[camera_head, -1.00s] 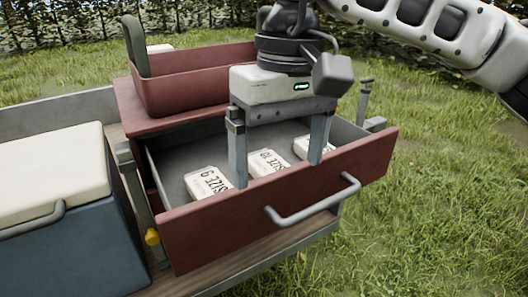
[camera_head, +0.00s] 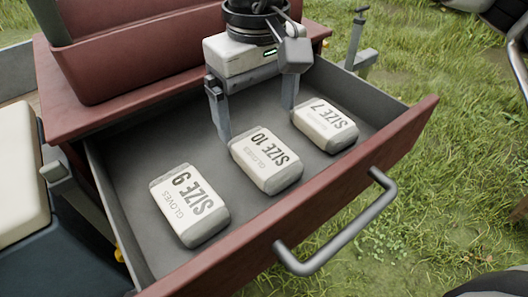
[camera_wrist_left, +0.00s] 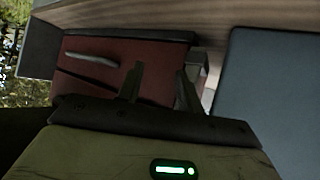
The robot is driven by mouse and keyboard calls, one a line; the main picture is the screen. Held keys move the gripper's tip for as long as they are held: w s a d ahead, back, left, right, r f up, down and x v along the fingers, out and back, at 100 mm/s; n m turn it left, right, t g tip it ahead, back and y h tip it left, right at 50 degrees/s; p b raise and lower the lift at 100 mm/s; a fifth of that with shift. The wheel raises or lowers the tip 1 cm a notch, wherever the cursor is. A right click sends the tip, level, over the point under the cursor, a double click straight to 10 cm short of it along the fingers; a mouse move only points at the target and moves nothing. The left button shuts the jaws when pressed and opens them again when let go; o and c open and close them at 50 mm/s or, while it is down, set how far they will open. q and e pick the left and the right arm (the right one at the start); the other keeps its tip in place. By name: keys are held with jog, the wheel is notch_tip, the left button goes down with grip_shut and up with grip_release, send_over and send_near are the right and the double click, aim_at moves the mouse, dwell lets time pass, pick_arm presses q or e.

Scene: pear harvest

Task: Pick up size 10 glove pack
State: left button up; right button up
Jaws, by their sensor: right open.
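The size 10 glove pack (camera_head: 265,162) is a white block lying in the open drawer (camera_head: 125,215), between the size 9 pack (camera_head: 190,207) and the size 7 pack (camera_head: 324,125). My right gripper (camera_head: 257,122) is open and empty. Its fingers straddle the space just behind the size 10 pack. The left finger comes down by that pack's back left corner, and the right finger ends near the size 7 pack. I cannot tell whether they touch. My left gripper (camera_wrist_left: 160,70) shows in the left wrist view, fingers apart with nothing between them.
A red tray (camera_head: 130,65) stands on the cabinet top behind the drawer. The drawer's red front has a grey handle (camera_head: 340,228). A cooler with a cream lid (camera_head: 20,165) is at the left. Grass lies to the right.

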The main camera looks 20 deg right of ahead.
aim_at(258, 145)
jog(key=f, duration=0.5)
jog(key=f+p, duration=0.1)
jog(key=f, duration=0.2)
jog(key=shift+w, duration=0.35)
jog(key=c, duration=1.1)
